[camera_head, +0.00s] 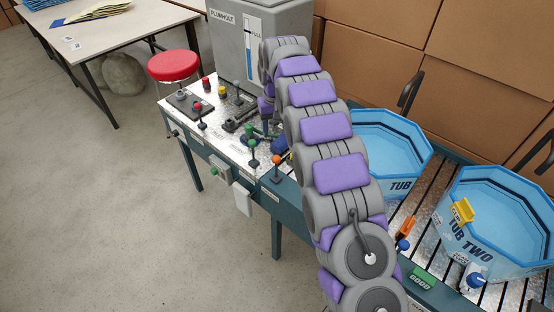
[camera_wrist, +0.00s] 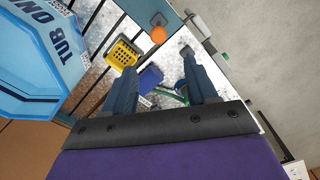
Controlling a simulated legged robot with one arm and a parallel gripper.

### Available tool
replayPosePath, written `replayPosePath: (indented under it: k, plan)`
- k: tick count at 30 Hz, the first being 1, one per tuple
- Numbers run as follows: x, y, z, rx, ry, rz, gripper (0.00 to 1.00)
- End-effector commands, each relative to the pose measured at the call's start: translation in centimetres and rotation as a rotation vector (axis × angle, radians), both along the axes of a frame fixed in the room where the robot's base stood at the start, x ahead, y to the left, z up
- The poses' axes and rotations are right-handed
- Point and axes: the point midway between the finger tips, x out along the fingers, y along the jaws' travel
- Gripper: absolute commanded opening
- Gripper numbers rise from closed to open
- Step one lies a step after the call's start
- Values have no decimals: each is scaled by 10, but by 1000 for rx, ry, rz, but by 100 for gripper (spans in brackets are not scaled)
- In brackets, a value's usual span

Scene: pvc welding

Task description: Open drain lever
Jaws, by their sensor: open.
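My gripper (camera_wrist: 157,61) is open, with its two dark blue fingers apart and nothing held between them. It hangs over the metal-topped bench. Three upright levers stand along the bench's front edge in the head view: one with a red knob (camera_head: 198,107), one with a green knob (camera_head: 252,144) and one with an orange knob (camera_head: 276,159). I cannot read which is marked drain. In the wrist view the orange knob (camera_wrist: 158,35) lies beyond the fingertips, apart from them. Part of a green item (camera_wrist: 182,92) shows between the fingers. My arm hides part of the bench in the head view.
A blue block (camera_wrist: 151,77) and a yellow perforated piece (camera_wrist: 124,54) lie near the fingers. Blue tub one (camera_head: 392,143) and tub two (camera_head: 500,215) stand on the slatted bench at right. A grey tank (camera_head: 237,45) stands behind. The floor in front is clear.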

Motion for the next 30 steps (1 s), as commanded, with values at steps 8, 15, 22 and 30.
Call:
replayPosePath:
  k: [8,15,22,30]
  plan:
    - [0,0,-39,-1,4,0,57]
    - [0,3,-88,-6,4,0,57]
    - [1,3,-132,-4,2,0,57]
    - [0,1,-167,-2,3,0,57]
